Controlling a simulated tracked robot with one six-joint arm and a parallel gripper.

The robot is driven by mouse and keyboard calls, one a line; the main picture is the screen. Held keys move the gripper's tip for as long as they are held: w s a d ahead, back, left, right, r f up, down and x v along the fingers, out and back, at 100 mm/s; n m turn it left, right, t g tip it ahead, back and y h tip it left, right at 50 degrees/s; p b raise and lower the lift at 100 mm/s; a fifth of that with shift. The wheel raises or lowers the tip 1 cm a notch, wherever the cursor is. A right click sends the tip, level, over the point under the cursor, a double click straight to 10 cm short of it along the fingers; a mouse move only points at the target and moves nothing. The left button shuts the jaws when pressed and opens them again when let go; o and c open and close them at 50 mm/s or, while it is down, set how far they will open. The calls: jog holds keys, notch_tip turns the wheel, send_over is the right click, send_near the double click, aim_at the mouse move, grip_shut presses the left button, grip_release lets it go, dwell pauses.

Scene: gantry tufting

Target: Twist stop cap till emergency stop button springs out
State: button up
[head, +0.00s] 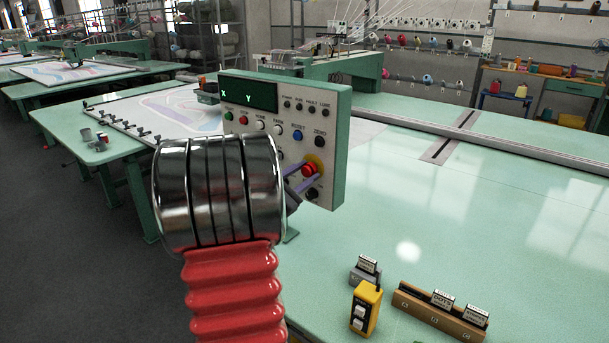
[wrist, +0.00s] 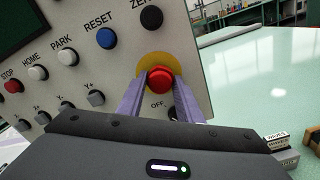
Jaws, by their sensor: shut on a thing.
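The emergency stop button's red cap (wrist: 160,78) sits on a yellow disc (wrist: 164,56) at the lower right of the control panel. The cap also shows in the head view (head: 309,170), on the front of the green-edged panel (head: 341,130). My gripper (wrist: 160,84) reaches the panel with two purple fingers, one on each side of the red cap, and is shut on it. The fingers hide the cap's sides and part of the yellow disc. Whether the cap is pressed in or out cannot be told.
Beside the cap are the black ZERO button (wrist: 151,17), the blue RESET button (wrist: 106,38) and a black knob (head: 312,194) near OFF. The green table (head: 480,200) spreads right, mostly clear. A yellow control box (head: 366,308) and a wooden card holder (head: 438,318) stand at its front.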

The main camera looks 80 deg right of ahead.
jog(key=shift+m, duration=2.1)
jog(key=o, duration=1)
jog(key=shift+o, duration=0.2)
jog(key=v, duration=1.4)
jog(key=shift+d, duration=0.1)
